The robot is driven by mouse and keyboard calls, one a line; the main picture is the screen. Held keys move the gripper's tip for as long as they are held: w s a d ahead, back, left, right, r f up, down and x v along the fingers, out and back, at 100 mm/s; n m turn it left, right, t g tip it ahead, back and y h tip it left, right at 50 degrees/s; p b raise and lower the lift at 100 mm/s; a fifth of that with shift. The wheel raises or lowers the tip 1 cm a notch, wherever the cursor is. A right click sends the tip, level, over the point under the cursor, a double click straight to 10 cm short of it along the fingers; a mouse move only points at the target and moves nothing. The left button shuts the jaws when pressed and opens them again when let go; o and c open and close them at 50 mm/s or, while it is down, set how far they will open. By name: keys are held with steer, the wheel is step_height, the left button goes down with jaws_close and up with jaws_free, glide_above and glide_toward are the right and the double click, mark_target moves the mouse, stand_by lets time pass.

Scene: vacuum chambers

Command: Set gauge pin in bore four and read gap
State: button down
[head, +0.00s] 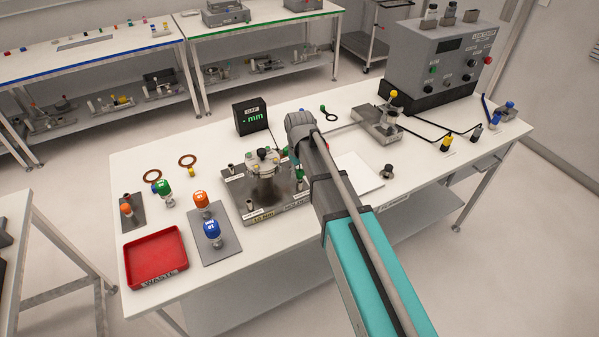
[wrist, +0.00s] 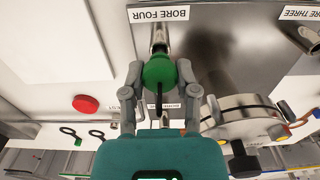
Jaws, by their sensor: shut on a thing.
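The green-knobbed gauge pin (wrist: 159,73) is between the fingers of my gripper (wrist: 160,80) in the wrist view, and my gripper is shut on it. The metal bore four (wrist: 158,36) shows just beyond the knob, beside its label (wrist: 160,14). The pin is lined up with it, but I cannot tell how deep it sits. In the head view my arm hides most of my gripper and bore four. The steel fixture plate (head: 264,215) carries a round flanged chamber (head: 264,163). The gap display (head: 251,116) reads "- mm".
Other knobbed pins, green (head: 163,188), orange (head: 201,200) and blue (head: 212,229), stand left of the fixture. A red waste tray (head: 156,258) is at front left. A grey control box (head: 440,58) with cables stands at back right. A white sheet (head: 358,172) lies right of my arm.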

steer(key=shift+f+b, duration=0.75)
stand_by(0.8)
steer(key=shift+c, duration=1.4)
jaws_free()
steer(key=shift+r, duration=0.15)
steer(key=shift+r+p, duration=3.35)
steer(key=shift+p, duration=0.2)
steer(key=s+d+f+m+b, duration=0.1)
steer(key=s+d+m, duration=0.2)
steer(key=s+d, duration=0.4)
steer(key=s+d+m, duration=0.3)
steer(key=s+d, duration=0.5)
steer(key=d, duration=0.7)
steer(key=shift+f+b, duration=0.35)
steer(key=shift+b, duration=0.05)
